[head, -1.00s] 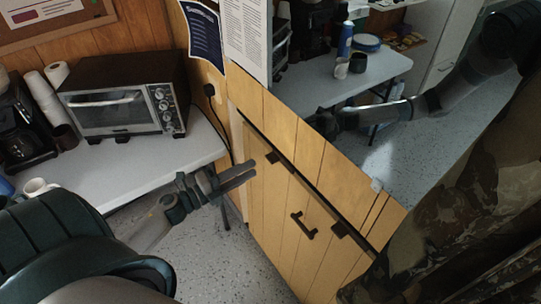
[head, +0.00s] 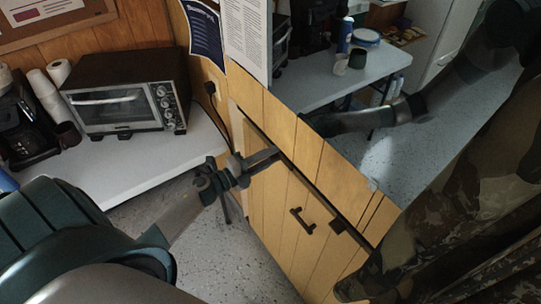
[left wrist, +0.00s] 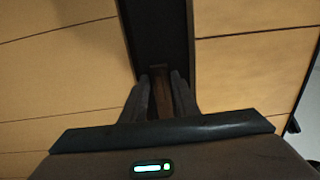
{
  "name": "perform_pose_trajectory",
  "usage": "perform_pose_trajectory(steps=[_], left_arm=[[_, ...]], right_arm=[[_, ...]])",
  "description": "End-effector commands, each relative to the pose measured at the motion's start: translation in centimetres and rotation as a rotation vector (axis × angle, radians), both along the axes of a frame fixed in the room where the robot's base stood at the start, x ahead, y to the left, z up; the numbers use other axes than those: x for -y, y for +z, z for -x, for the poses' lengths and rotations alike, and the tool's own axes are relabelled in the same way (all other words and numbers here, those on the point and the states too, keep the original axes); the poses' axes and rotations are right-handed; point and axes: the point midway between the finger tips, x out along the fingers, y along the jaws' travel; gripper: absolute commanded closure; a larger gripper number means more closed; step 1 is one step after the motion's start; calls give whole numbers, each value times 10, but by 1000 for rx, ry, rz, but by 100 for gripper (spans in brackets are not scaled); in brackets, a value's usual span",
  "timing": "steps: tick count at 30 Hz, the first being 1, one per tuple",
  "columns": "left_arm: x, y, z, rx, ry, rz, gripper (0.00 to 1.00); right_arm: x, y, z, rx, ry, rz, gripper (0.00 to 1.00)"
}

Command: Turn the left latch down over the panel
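The wooden panel (head: 290,226) has a black handle (head: 303,220) and a dark strip along its upper edge. My left gripper (head: 272,156) is at the strip, over the left latch, which it mostly hides in the head view. In the left wrist view a brown piece, apparently the left latch (left wrist: 160,80), lies within the dark strip between my two fingers. The fingers stand apart on either side of it; firm contact cannot be made out. The right latch (head: 337,227) shows dark farther along the edge. My right gripper (head: 318,124) is beyond the panel, its fingertips unclear.
A white table at left carries a toaster oven (head: 125,92), a coffee maker (head: 25,120) and paper rolls. Behind the panel, another table (head: 318,88) holds a blue spray can (head: 345,36) and a dark mug (head: 357,60). Camouflage cloth (head: 465,215) hangs at right.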

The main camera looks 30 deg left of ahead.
Motion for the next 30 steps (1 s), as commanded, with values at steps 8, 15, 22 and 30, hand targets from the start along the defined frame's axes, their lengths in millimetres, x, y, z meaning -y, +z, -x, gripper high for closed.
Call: perform_pose_trajectory(steps=[8,15,22,30], left_arm=[[0,0,0,0,0,0,100],[0,-1,0,9,0,-21,100],[0,-2,0,42,-1,-101,100],[-1,-3,0,118,0,-282,100]], right_arm=[[0,0,0,0,0,0,69],[1,-3,0,-1,1,1,69],[2,-12,0,-1,1,1,69],[2,-30,0,-1,1,1,69]])
